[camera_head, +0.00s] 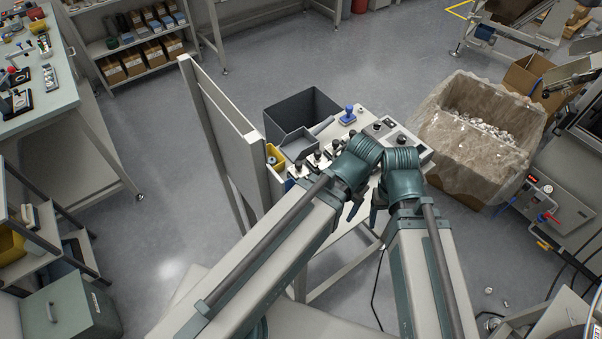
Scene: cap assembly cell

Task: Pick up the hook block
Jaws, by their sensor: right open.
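I cannot pick out the hook block with certainty. Several small dark-topped pieces (316,158) stand in a row on the small worktable (372,113) in front of me, and a blue-topped piece (348,115) stands at its back. My right gripper (377,203) is open, low beside the ridged teal wrist of my right arm, over the near part of the worktable. My left arm ends over the same table, just to the left. Its gripper is mostly hidden by its own wrist, and its jaws do not show clearly. My arms cover much of the tabletop.
A dark grey bin (303,112) and a yellow bin (274,155) stand at the table's left. A pale upright panel (222,125) rises farther left. A large bag-lined box (465,155) with loose parts stands right. A grey box with a red display (548,190) is farther right.

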